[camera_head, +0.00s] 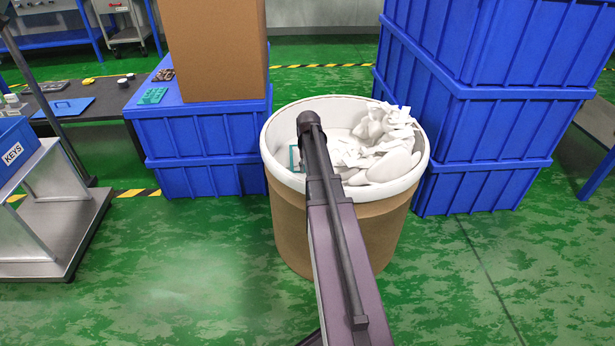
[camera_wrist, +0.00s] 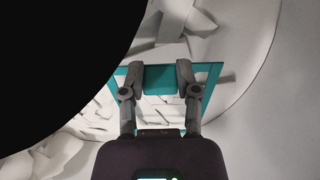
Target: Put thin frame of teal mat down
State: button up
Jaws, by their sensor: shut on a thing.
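The thin teal frame (camera_wrist: 206,84) shows in the wrist view, with open gaps through which white scrap is seen. My gripper (camera_wrist: 160,78) is shut on its solid teal middle part, one finger on each side. In the head view a small teal piece (camera_head: 295,157) shows inside the drum's left wall, beside my arm. My gripper itself is hidden there behind the arm. The frame is inside or just over the brown drum (camera_head: 385,232) with a white rim. I cannot tell whether it touches the scrap below.
White scrap (camera_head: 385,150) is heaped in the drum's right side. Blue crates (camera_head: 475,130) are stacked to the right. A cardboard box (camera_head: 215,50) stands on blue crates behind, beside a small green item (camera_head: 152,96). A cart with a KEYS bin (camera_head: 14,152) is at left. Green floor in front is clear.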

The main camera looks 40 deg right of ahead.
jog(key=shift+f+b, duration=1.1)
jog(key=shift+f, duration=0.35)
jog(key=o, duration=1)
jog(key=shift+c, duration=0.2)
jog(key=shift+r, duration=0.1)
notch_tip(320, 180, up, 12)
jog(key=p, duration=1.2)
jog(key=shift+s+a, duration=0.15)
jog(key=shift+s, duration=0.1)
